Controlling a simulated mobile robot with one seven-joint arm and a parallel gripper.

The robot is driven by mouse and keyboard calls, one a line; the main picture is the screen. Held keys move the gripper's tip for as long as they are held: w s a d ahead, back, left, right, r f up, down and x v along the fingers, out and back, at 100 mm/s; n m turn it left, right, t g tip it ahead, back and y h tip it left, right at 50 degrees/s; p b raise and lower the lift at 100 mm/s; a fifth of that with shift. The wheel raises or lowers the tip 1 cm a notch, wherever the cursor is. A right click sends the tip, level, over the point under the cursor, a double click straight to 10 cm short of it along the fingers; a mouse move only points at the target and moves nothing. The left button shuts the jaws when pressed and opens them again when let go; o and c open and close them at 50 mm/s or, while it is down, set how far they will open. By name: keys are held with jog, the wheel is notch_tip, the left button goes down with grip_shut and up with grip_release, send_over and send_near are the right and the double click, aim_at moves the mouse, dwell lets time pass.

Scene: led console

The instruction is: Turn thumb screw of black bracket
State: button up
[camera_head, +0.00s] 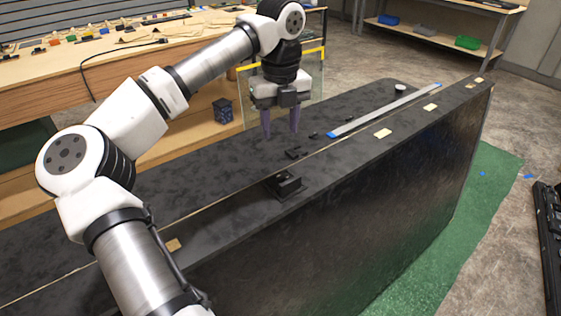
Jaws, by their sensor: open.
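A small black bracket (284,185) sits at the near edge of the dark console top (215,185). A thumb screw on it is too small and dark to make out. My gripper (281,133) points down above the console top, behind the bracket and a little above it in the picture. Its two purple-grey fingers are apart with nothing between them. The gripper is not touching the bracket. My white and silver arm reaches in from the lower left and hides part of the console's left side.
Small black parts (297,153) lie between gripper and bracket. A light strip with blue ends (384,110) lies further right. A framed clear panel (312,85) stands behind the gripper. A wooden workbench (60,70) with small items is behind. Green mat (480,190) covers floor at right.

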aim_at(281, 174)
notch_tip(281, 174, down, 12)
jog(key=p, duration=0.3)
jog(key=shift+s+f, duration=0.15)
jog(key=shift+f, duration=0.1)
jog(key=shift+c, duration=0.5)
grip_shut()
